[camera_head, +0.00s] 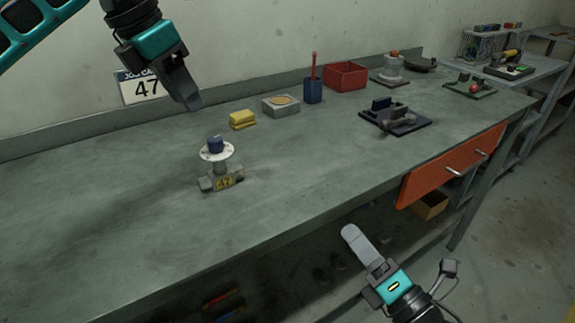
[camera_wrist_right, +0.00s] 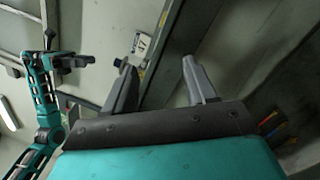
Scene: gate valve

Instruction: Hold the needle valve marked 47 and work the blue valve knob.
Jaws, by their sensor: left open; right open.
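The needle valve (camera_head: 220,170) stands upright on the grey workbench, left of centre in the head view. A white round disc sits above the body, with the blue knob (camera_head: 215,144) on top. My left gripper (camera_head: 190,101) is open, above the bench behind and to the left of the valve, apart from it. My right gripper (camera_head: 352,233) is open and empty in front of the bench's front edge, to the right of the valve. Its two spread fingers show in the right wrist view (camera_wrist_right: 159,70).
A yellow block (camera_head: 242,120), a grey box (camera_head: 281,106), a blue cup (camera_head: 313,91) and a red bin (camera_head: 346,76) stand along the back. A dark fixture (camera_head: 395,116) is to the right. An orange drawer (camera_head: 450,166) is under the bench. The bench around the valve is clear.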

